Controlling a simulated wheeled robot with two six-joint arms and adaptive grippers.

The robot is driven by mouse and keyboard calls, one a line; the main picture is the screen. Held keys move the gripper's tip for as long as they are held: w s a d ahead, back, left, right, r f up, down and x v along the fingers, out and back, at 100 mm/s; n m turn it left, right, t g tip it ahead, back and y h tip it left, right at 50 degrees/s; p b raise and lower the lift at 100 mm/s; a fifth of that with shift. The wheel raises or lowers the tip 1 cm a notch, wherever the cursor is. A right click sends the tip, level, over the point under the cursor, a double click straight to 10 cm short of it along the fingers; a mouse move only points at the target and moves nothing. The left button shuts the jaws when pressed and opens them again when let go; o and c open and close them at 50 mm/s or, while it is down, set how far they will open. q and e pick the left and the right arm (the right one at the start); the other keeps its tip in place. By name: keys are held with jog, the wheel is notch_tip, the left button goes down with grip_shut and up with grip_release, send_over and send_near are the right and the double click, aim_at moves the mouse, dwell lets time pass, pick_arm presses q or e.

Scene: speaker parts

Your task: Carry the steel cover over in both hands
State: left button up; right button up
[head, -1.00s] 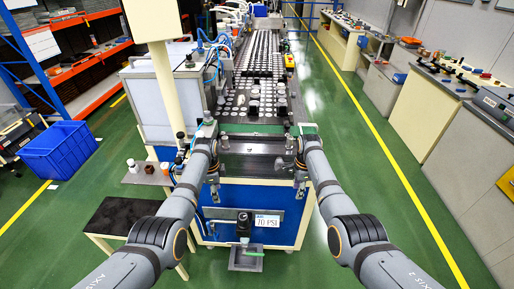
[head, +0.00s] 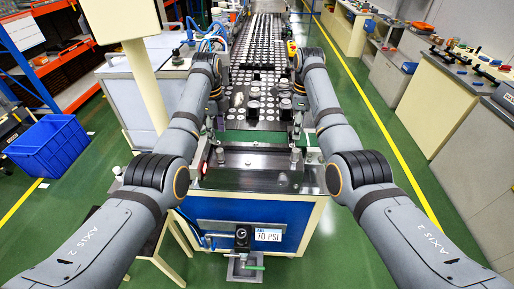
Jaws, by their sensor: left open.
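A dark, shiny steel surface (head: 258,167) lies flat at the near end of the machine. I cannot tell for sure whether it is the steel cover. My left gripper (head: 211,132) points down above the left part of the machine, just beyond this surface; it is open. My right gripper (head: 297,132) points down at about the same depth on the right. Its fingers are too small to read. Both grippers appear apart from the steel surface, and I see nothing clearly held between them.
Rows of round parts (head: 262,75) cover the long dark line beyond the grippers. A pale post (head: 140,75) stands close to my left arm. A gauge with a 70 PSI sign (head: 268,235) is on the machine's front. A blue bin (head: 48,146) is on the floor at left.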

aim_at(219, 150)
pick_arm(q)
jog(key=shift+r, duration=0.1)
jog(key=shift+s+r, duration=0.45)
jog(key=shift+s, duration=0.55)
jog(key=f, duration=0.2)
jog(key=w+f, duration=0.1)
jog(key=f, duration=0.2)
jog(key=shift+f, duration=0.35)
pick_arm(e)
jog(key=f, duration=0.2)
jog(key=s+f, duration=0.1)
jog(key=f, duration=0.1)
jog(key=shift+f, duration=0.35)
pick_arm(q)
jog(key=f, duration=0.4)
jog(key=shift+s+f, duration=0.15)
jog(key=shift+s, duration=0.05)
pick_arm(e)
jog(key=f, duration=0.4)
jog(key=shift+s+f, duration=0.1)
jog(key=shift+s, duration=0.15)
pick_arm(q)
jog(key=shift+w+f, duration=0.15)
jog(key=shift+f, duration=0.3)
pick_arm(e)
jog(key=shift+w+f, duration=0.15)
jog(key=shift+f, duration=0.3)
